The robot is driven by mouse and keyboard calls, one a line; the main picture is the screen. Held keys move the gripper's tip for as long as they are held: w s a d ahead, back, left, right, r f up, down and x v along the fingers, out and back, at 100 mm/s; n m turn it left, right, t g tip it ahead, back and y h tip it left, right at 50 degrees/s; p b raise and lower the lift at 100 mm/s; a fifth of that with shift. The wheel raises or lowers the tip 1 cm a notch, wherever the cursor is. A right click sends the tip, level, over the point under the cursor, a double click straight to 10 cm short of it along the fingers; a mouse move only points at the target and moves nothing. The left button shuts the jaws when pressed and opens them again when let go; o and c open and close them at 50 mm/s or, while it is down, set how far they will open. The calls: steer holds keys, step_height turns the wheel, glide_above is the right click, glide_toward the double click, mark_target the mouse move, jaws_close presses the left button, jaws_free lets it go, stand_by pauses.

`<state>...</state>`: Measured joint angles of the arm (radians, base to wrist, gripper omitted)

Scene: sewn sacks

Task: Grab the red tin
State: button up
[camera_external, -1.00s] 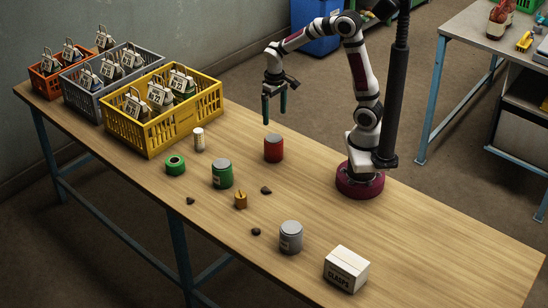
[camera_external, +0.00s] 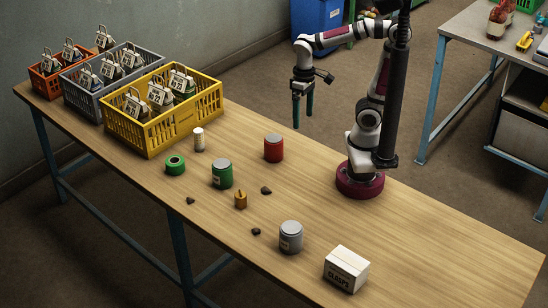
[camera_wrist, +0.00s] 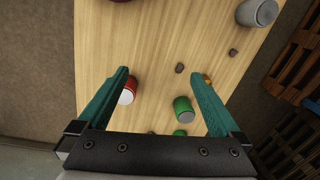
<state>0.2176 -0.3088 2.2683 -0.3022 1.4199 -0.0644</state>
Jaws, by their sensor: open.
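The red tin (camera_external: 273,149) stands upright on the wooden table, between the green tin (camera_external: 222,174) and my arm's base. My gripper (camera_external: 302,122) hangs above and to the right of the red tin in the external view, pointing down, apart from it. In the wrist view the two teal fingers (camera_wrist: 162,95) are spread wide with nothing held. There the red tin (camera_wrist: 128,92) shows beside the left finger, which partly hides it. The green tin (camera_wrist: 183,109) shows near the right finger.
A yellow crate (camera_external: 112,124) with tagged sacks stands at the left, with grey and orange crates behind. A grey tin (camera_external: 291,238), a white box (camera_external: 346,270), green tape (camera_external: 175,166), a white cylinder (camera_external: 199,139), a brass weight (camera_external: 240,200) and dark stones lie around. The table's right end is clear.

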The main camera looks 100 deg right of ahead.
steer(key=s+a+f+n, duration=0.1)
steer(key=s+a+f, duration=0.2)
steer(key=s+a, duration=0.2)
steer(key=s, duration=0.2)
steer(key=shift+s+a+f+y, duration=0.25)
steer(key=shift+s+a+y, duration=0.05)
steer(key=shift+a, duration=0.1)
